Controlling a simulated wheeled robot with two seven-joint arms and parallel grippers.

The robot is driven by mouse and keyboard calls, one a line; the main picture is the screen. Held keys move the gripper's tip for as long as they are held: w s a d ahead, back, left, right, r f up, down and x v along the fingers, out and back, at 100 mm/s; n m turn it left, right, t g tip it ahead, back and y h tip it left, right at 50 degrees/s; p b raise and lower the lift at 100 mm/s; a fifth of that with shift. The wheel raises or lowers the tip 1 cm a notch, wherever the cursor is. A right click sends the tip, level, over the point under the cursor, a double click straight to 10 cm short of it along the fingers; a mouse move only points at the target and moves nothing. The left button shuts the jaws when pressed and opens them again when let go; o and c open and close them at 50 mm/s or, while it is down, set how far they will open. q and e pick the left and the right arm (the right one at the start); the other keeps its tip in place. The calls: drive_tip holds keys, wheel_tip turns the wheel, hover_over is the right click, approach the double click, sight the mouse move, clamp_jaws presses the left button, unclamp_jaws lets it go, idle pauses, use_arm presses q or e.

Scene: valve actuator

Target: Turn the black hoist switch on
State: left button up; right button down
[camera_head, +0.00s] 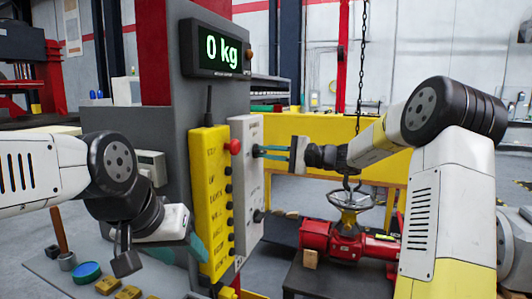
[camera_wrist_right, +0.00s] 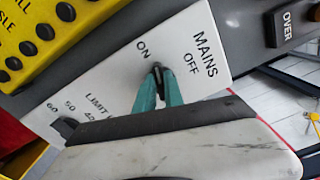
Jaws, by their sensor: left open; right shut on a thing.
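The black hoist switch (camera_wrist_right: 158,76) is a small knob on a white panel (camera_wrist_right: 112,77) under the words MAINS, ON and OFF. Its visible tip lies below and between ON and OFF; its exact setting is hard to tell. My right gripper (camera_wrist_right: 158,90) has its teal fingers shut on the knob, one on each side. My left gripper (camera_head: 182,250) is open and low at the left, apart from the panel.
A yellow hoist remote (camera_head: 211,190) with a red button hangs left of the panel. A second black knob (camera_head: 258,215), by the LIMIT scale, sits lower down. A display (camera_head: 221,50) reads 0 kg. A red valve actuator (camera_head: 340,240) with a handwheel stands at lower right beneath a chain.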

drive_tip(key=shift+f+n, duration=0.15)
drive_tip(key=shift+n, duration=1.05)
drive_tip(key=c, duration=1.4)
unclamp_jaws()
drive_tip(key=shift+c, duration=0.2)
drive_tip(key=v, duration=0.8)
